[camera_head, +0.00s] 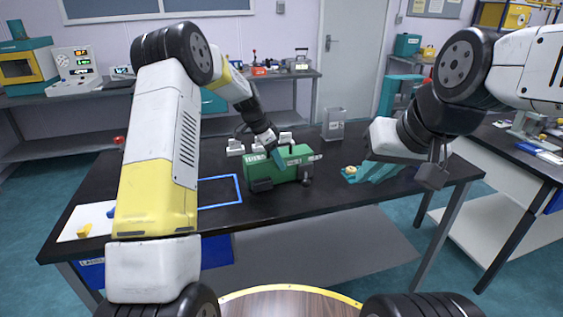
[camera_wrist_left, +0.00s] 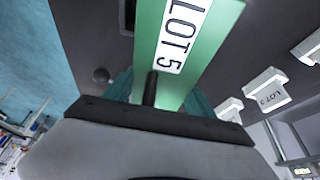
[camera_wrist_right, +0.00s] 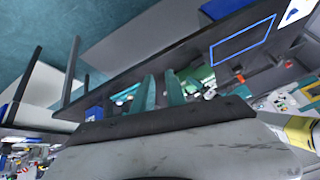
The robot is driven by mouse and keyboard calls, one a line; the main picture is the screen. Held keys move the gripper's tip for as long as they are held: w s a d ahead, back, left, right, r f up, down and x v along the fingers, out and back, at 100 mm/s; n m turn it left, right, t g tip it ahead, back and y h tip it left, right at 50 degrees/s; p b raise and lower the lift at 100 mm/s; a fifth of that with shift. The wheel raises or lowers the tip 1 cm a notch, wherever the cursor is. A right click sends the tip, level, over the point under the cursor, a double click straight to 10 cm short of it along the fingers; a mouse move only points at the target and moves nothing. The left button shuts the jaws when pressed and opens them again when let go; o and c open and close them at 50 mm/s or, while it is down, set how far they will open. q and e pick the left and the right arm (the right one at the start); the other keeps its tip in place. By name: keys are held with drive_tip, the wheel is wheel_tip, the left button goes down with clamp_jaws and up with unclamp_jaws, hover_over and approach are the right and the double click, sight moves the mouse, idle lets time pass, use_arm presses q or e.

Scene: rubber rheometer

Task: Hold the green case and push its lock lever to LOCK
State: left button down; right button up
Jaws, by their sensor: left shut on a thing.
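The green case (camera_head: 287,168) stands on the dark table in the head view. In the left wrist view the case (camera_wrist_left: 172,75) fills the middle, with a "LOT 5" label. My left gripper (camera_head: 275,157) is shut on the case from above, its teal fingers beside a short black post (camera_wrist_left: 151,88). A dark knob (camera_head: 305,172) shows at the case's right end; I cannot tell whether it or the post is the lock lever, nor its setting. My right gripper (camera_head: 373,172) is right of the case, apart from it. Its teal fingers (camera_wrist_right: 162,92) are apart and empty.
White blocks (camera_head: 236,147) stand behind the case. A grey bin (camera_head: 334,124) stands at the table's back. A blue outline (camera_head: 238,190) marks the tabletop left of the case. A white board (camera_head: 74,226) with a yellow piece lies at far left. The table front is clear.

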drive_tip(key=shift+w, duration=0.3)
clamp_jaws()
drive_tip(key=w+a+f+g+h, duration=0.1)
drive_tip(key=w+a+f+h, duration=0.1)
drive_tip(key=w+a, duration=0.35)
drive_tip(key=w+a+f+g+h, duration=0.2)
drive_tip(key=w+f, duration=0.1)
drive_tip(key=w, duration=0.6)
drive_tip(key=w+a+f+t+h, duration=0.2)
drive_tip(key=w+a+f, duration=0.7)
drive_tip(key=a, duration=0.4)
drive_tip(key=shift+w+n, duration=0.2)
drive_tip(key=shift+n, duration=0.2)
